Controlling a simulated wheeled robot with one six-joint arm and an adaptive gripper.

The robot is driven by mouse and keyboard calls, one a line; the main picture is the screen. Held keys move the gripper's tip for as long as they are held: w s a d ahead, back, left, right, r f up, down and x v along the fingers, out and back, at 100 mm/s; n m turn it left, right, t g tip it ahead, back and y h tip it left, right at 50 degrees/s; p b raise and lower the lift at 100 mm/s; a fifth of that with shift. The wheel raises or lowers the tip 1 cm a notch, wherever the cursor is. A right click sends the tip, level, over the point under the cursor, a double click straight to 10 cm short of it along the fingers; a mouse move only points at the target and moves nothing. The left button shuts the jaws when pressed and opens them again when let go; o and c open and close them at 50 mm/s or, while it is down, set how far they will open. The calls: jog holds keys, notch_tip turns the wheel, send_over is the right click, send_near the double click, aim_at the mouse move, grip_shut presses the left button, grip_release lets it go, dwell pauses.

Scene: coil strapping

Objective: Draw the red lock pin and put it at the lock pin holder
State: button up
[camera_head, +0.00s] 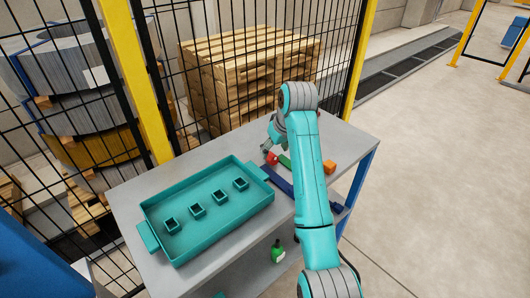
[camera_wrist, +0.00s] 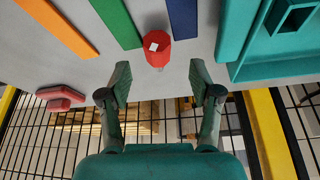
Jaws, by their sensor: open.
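A red faceted piece with a white square on its top (camera_wrist: 157,48) stands on the grey table in the wrist view. It looks like the lock pin, and it shows as a small red shape (camera_head: 272,158) in the head view. My gripper (camera_wrist: 158,66) is open and empty, its fingertips just short of the red piece and on either side of it. In the head view my gripper (camera_head: 269,146) is partly hidden by my arm. A second, paler red piece (camera_wrist: 60,95) lies near the table edge. I cannot make out which thing is the lock pin holder.
A teal tray (camera_head: 150,213) with several square sockets fills the table's left. Green (camera_wrist: 118,22), blue (camera_wrist: 182,18) and orange (camera_wrist: 58,28) bars lie by the red piece. A green bottle (camera_head: 277,252) stands on the lower shelf. A mesh fence (camera_head: 235,75) runs behind.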

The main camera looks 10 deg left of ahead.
aim_at(272, 155)
jog(key=shift+w+x, duration=0.15)
jog(key=shift+x, duration=1.2)
jog(key=shift+w+x, duration=0.15)
jog(key=shift+x, duration=1.15)
jog(key=shift+r, duration=0.1)
grip_shut()
